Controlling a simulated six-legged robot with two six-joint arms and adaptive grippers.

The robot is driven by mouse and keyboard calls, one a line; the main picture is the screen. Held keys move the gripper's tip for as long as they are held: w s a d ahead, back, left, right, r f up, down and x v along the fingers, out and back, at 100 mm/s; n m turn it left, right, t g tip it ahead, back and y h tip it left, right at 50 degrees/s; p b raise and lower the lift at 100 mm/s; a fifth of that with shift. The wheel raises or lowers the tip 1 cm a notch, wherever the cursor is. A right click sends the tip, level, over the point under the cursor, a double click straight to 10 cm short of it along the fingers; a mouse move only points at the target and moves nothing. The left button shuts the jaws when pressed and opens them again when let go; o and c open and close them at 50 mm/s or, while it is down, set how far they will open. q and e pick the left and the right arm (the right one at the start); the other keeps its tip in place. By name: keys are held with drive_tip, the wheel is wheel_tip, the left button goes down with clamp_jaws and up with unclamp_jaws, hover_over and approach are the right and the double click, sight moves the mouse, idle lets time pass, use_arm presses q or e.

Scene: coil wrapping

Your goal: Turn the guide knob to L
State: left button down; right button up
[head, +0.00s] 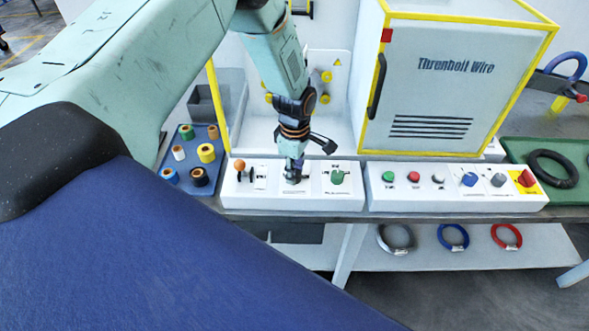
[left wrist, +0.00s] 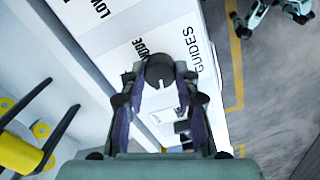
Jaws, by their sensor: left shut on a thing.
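The guide knob (left wrist: 160,68) is dark and round-topped, and sits on a white panel beside the printed word GUIDES in the left wrist view. My left gripper (left wrist: 160,88) has its two fingers on either side of the knob and is shut on it. In the head view my left gripper (head: 293,178) points down onto the middle of the left control box (head: 262,202) and hides the knob there. The L mark and the knob's pointer cannot be made out. My right gripper is not in view.
On the same box, an orange-tipped lever (head: 240,166) stands left of the gripper and a green knob (head: 337,177) right. A second box (head: 455,202) carries several buttons and a red switch (head: 525,178). A blue tray (head: 207,140) of spools lies left.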

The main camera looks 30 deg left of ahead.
use_arm(q)
drive_tip(key=shift+s+f+m, duration=0.1)
drive_tip(key=shift+s+m, duration=0.05)
drive_tip(key=shift+m, duration=0.35)
drive_tip(key=m, duration=0.2)
drive_tip(key=shift+m+p, duration=0.35)
drive_tip(key=shift+m, duration=0.05)
drive_tip(key=m, duration=0.4)
drive_tip(key=shift+m, duration=0.3)
drive_tip(key=m, duration=0.4)
drive_tip(key=shift+s+d+f+m, duration=0.1)
drive_tip(key=shift+m, duration=0.2)
drive_tip(key=m+b, duration=0.1)
drive_tip(key=m, duration=0.3)
drive_tip(key=shift+m, duration=0.3)
drive_tip(key=shift+s, duration=0.1)
drive_tip(key=c, duration=1.4)
unclamp_jaws()
drive_tip(key=o, duration=0.4)
drive_tip(key=shift+w, duration=0.25)
